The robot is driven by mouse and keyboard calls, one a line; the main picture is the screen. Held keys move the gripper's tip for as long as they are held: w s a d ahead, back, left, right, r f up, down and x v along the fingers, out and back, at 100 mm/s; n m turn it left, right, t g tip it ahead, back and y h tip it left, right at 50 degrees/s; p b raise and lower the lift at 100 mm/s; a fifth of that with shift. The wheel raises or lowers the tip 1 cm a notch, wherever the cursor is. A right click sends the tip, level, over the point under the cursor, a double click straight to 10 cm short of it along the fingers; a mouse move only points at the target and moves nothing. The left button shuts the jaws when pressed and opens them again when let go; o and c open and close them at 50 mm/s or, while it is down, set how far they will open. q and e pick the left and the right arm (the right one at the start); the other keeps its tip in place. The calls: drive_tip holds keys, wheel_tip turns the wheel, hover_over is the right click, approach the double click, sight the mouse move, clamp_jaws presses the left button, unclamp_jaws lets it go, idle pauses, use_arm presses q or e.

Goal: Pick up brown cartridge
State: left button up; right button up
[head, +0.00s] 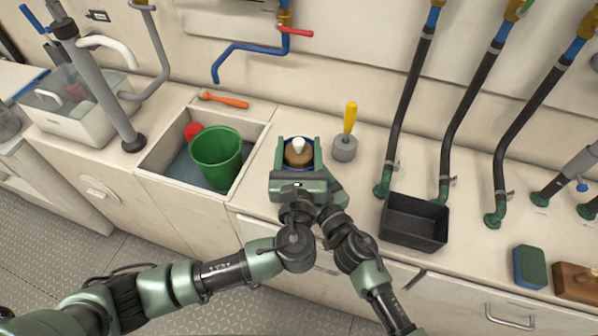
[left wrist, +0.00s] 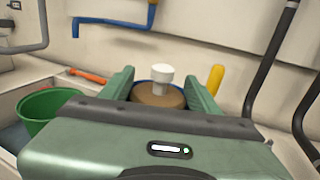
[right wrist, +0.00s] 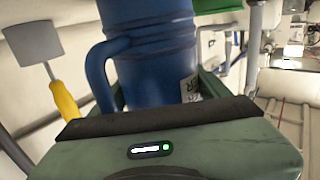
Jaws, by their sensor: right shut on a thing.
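The brown cartridge (head: 298,157) is a round body with a white top, seen from above inside a blue housing (right wrist: 152,50). My left gripper (head: 298,146) is open, with its green fingers on either side of the cartridge and the housing's rim. The left wrist view also shows the cartridge (left wrist: 158,96) between the fingers. My right gripper (right wrist: 165,84) is shut on the blue housing, which has a handle on its side and a white label. The cartridge's lower part is hidden in the housing. In the head view my left gripper hides most of the housing and right gripper.
A sink (head: 158,160) at the left holds a green bucket (head: 216,158) and a red object. An orange tool (head: 224,100) lies behind it. A yellow-handled tool (head: 349,118) stands close right of my grippers. A black tray (head: 414,222) and hoses are further right.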

use_arm(q)
clamp_jaws()
drive_tip(key=shift+r, duration=0.1)
wheel_tip(320, 180, up, 28)
use_arm(e)
drive_tip(key=o, duration=1.8)
drive_tip(key=shift+c, duration=0.2)
drive_tip(key=v, duration=1.2)
